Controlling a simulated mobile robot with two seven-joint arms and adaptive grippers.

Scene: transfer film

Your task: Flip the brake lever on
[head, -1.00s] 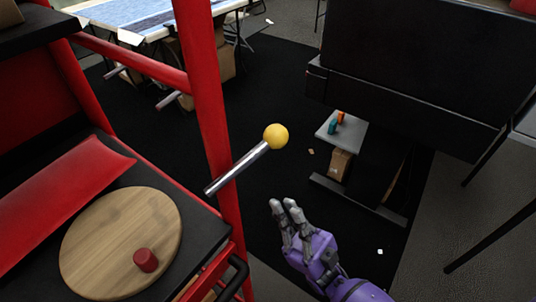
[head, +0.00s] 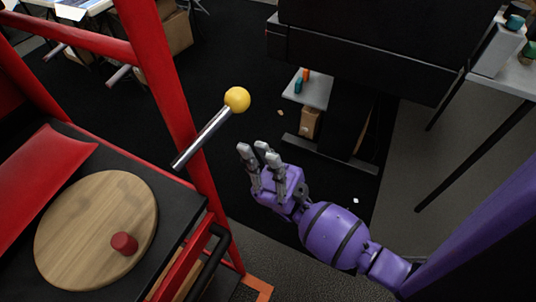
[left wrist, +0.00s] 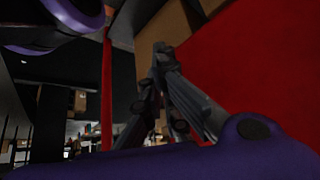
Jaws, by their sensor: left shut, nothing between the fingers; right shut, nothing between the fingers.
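The brake lever is a silver rod (head: 203,137) with a yellow ball knob (head: 237,99) at its end. It slants up and to the right past a red post in the head view. My purple right gripper (head: 259,150) is just below and to the right of the knob in the picture, with a visible gap to the lever. My left gripper (left wrist: 162,52) shows only in the left wrist view, shut and empty, in front of a red surface and brown boxes. The lever cannot be made out in that view.
The red frame post (head: 165,90) stands beside the lever. A round wooden board (head: 80,235) with a red knob (head: 124,243) lies on the black shelf at lower left. A black machine (head: 370,50) stands at the back. Open dark floor lies between.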

